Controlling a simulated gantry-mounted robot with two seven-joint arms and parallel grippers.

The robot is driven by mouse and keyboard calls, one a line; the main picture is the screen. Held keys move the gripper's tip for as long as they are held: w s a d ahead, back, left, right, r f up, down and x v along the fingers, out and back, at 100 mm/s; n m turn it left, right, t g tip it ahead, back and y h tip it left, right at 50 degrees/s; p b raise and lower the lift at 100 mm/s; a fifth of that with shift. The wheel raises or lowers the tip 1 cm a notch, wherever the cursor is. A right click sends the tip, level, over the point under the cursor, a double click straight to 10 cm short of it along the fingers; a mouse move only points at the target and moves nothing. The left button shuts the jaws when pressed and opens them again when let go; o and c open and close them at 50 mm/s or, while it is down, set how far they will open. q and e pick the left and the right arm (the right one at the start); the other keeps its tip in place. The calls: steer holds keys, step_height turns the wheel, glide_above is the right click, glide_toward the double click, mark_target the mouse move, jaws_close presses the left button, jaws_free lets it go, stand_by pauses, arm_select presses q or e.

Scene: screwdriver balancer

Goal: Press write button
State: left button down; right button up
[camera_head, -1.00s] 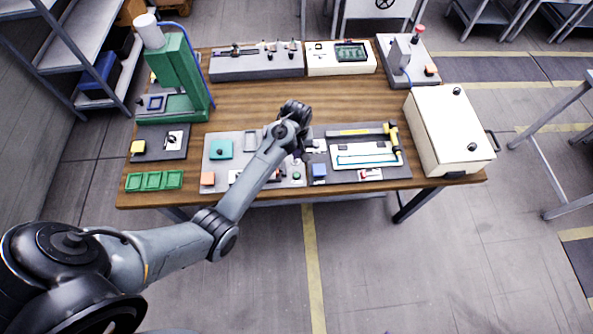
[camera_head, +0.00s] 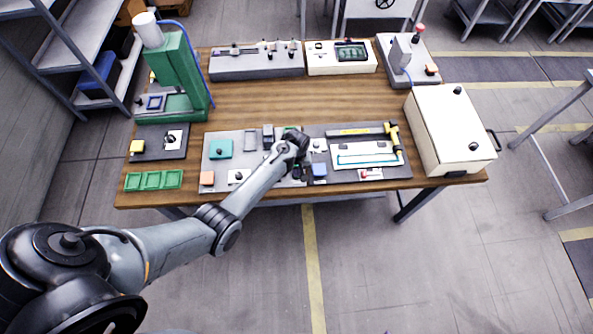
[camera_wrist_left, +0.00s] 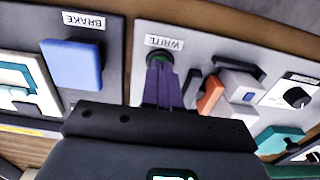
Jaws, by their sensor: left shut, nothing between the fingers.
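My left gripper (camera_wrist_left: 160,66) is shut and empty. Its purple fingertips are at the button and cover part of it; I cannot tell whether they touch or press it. In the head view my left gripper (camera_head: 298,171) points down over the front right edge of the grey panel (camera_head: 232,166), and it hides the button there. My right gripper is not in view.
An orange part (camera_wrist_left: 210,95) and a black knob (camera_wrist_left: 297,97) are close by. A cream box (camera_head: 440,125) stands at the table's right. The wooden middle is clear.

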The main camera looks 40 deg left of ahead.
arm_select(q)
steer(key=shift+f, duration=0.15)
steer(key=shift+f+b, duration=0.35)
steer(key=shift+f, duration=0.45)
steer(key=shift+a+f, duration=0.1)
steer(key=shift+f, duration=0.1)
steer(key=shift+r, duration=0.1)
steer(key=shift+r+p, duration=0.55)
steer(key=shift+p, duration=0.15)
steer(key=r+p, duration=0.2)
steer(key=r, duration=0.1)
steer(key=r+p, duration=0.1)
steer(key=shift+w+r+p, duration=0.4)
step_height(320, 180, up, 9)
